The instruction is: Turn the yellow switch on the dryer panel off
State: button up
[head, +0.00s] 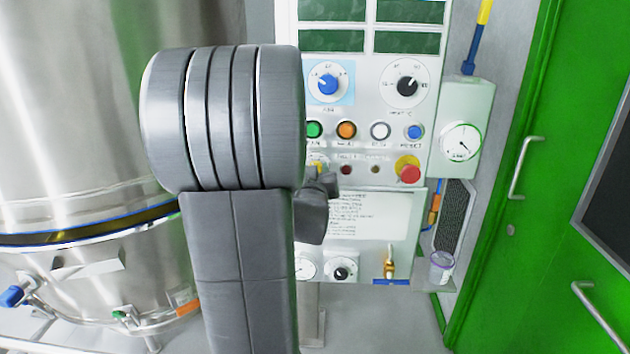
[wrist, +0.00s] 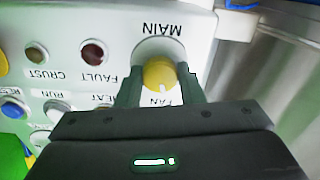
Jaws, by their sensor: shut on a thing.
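The yellow switch (wrist: 159,73) is a round knob on a white disc, between the upside-down labels MAIN and FAN in the wrist view. A small pale mark shows on its side nearest my gripper. My gripper (wrist: 160,84) is shut on the switch, one finger on each side. In the head view, the white dryer panel (head: 365,120) stands upright in the middle. There my gripper (head: 322,186) is at the panel's lower left, and my arm hides most of the switch.
A red emergency button (head: 409,171) sits on the panel's right. Green (head: 314,129), orange (head: 346,130), white (head: 380,131) and blue (head: 414,132) buttons are just above. A steel vessel (head: 70,120) stands left and a green door (head: 520,120) right.

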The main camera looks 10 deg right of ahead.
jog(key=shift+n+b, duration=0.45)
jog(key=shift+n, duration=0.65)
jog(key=o, duration=1)
jog(key=shift+s, duration=0.1)
jog(key=v, duration=1.3)
jog(key=shift+s, duration=0.3)
jog(key=shift+w, duration=0.15)
jog(key=x, duration=1.3)
jog(key=shift+w, duration=0.3)
